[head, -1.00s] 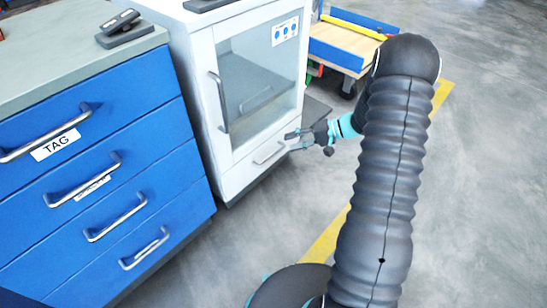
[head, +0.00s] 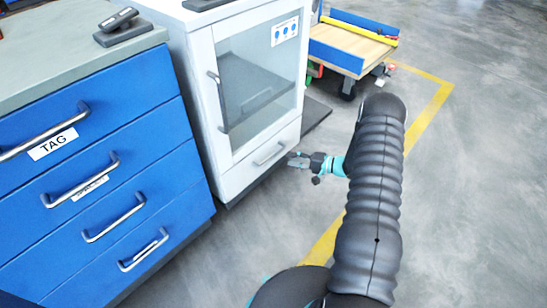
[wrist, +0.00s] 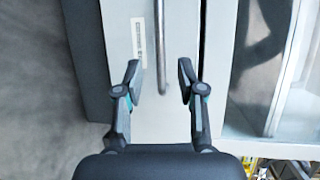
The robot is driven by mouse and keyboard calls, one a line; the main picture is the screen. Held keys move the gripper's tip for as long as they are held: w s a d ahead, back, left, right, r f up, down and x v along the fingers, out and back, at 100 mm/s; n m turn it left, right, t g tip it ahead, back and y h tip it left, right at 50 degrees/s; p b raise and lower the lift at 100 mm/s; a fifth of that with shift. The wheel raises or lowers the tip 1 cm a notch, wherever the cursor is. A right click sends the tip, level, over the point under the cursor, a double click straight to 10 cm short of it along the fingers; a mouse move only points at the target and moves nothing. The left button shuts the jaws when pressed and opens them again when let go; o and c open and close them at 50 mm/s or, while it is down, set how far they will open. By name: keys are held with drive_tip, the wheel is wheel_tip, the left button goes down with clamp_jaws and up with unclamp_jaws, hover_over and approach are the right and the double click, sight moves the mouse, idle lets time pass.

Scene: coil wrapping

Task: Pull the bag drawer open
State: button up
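The white cabinet's bottom drawer (head: 240,172) looks shut, flush under the glass door. Its grey bar handle (head: 269,153) runs across the drawer front. My gripper (head: 292,160) is just right of and slightly below that handle in the head view. In the wrist view, the drawer front (wrist: 118,25) fills the middle, with the handle (wrist: 160,45) running down from the top edge. My open gripper (wrist: 159,72) has one finger on each side of the handle's near end in the picture. No contact shows. A small label (wrist: 138,42) beside the handle is too small to read.
Blue drawers (head: 150,125) with bar handles stand left of the white cabinet (head: 185,70); one is marked TAG. The glass door (head: 255,80) is shut. A wooden-bed cart (head: 350,52) stands behind. Open grey floor (head: 470,190) lies to the right.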

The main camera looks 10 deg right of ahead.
sight(275, 157)
drive_tip(key=x, duration=0.8)
drive_tip(key=shift+w+a, duration=0.1)
drive_tip(key=shift+w, duration=0.05)
clamp_jaws()
